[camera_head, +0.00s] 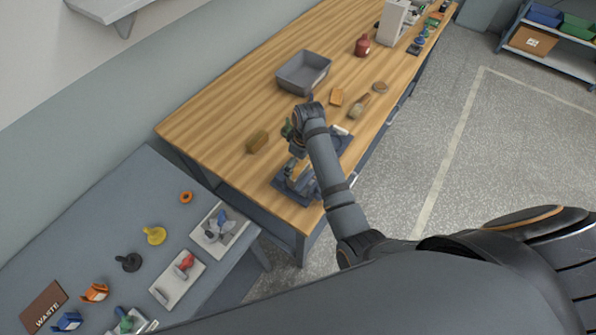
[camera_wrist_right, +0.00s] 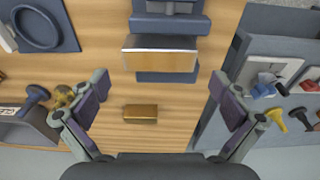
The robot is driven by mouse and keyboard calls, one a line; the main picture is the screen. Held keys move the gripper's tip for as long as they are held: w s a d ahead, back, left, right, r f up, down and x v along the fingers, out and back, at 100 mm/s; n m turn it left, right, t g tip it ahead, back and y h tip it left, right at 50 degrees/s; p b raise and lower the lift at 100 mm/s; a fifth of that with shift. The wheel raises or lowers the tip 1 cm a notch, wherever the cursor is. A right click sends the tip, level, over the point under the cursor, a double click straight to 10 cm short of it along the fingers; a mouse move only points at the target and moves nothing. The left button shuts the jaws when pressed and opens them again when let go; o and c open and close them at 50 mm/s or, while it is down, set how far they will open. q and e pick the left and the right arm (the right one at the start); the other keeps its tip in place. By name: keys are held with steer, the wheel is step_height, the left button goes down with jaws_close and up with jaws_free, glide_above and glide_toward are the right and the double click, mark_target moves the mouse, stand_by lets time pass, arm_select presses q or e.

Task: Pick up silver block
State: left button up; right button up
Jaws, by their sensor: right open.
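The silver block (camera_wrist_right: 160,58) shows at the upper middle of the right wrist view. It is a wide, shiny block whose face mirrors the wood, and it rests at a dark blue fixture (camera_wrist_right: 166,77). My right gripper (camera_wrist_right: 158,97) is open and empty, with its two fingers apart to either side below the block in that view. In the head view my right gripper (camera_head: 298,183) is low over the near end of the wooden bench, by a dark blue plate (camera_head: 283,187). I cannot make out the silver block there, behind my gripper and arm. My left gripper is not in view.
A brown block (camera_wrist_right: 140,112) lies on the wood near the fingers. A grey bin (camera_head: 318,82), red bottle (camera_head: 362,46) and brush (camera_head: 360,106) stand further along the bench (camera_head: 225,97). A lower grey table (camera_head: 95,205) with several coloured parts adjoins the near end.

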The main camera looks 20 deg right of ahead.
mark_target(298, 168)
steer(key=shift+w+a+f, duration=0.1)
steer(key=shift+w+f, duration=0.05)
steer(key=shift+f, duration=1.2)
steer(key=shift+w+f, duration=0.15)
steer(key=shift+f, duration=1.15)
steer(key=c, duration=1.1)
steer(key=shift+r, duration=0.1)
steer(key=c, duration=0.4)
steer(key=shift+o, duration=0.2)
steer(key=shift+r, duration=0.1)
